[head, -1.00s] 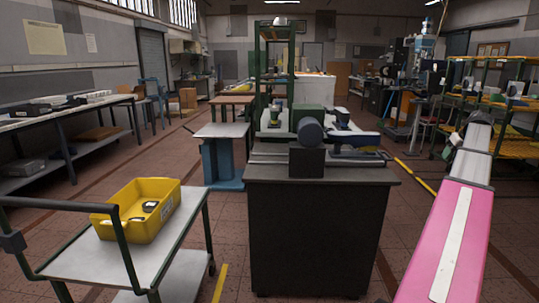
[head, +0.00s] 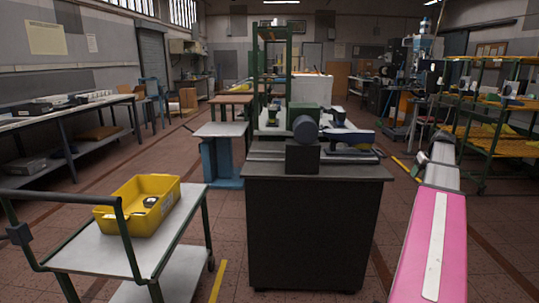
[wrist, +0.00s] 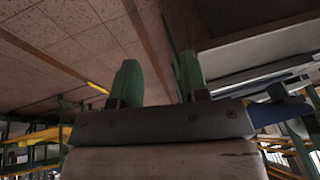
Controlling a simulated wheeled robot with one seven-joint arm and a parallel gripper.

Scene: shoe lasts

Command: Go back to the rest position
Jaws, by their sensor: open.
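My gripper (wrist: 158,80) shows in the wrist view as two green fingers standing apart, with nothing visible between them. It is open. In the head view my pink and grey arm reaches up from the lower right, and the gripper at its far end cannot be made out clearly. The arm stands to the right of the black cabinet (head: 310,230), over the floor, with the green rack behind it.
A cart (head: 105,262) at the left bears a yellow bin (head: 128,219) with a small dark-and-white item inside. A machine (head: 304,155) stands on the cabinet. A green rack (head: 492,150) with yellow shelves is at the right. Tiled floor (head: 410,205) lies between cabinet and rack.

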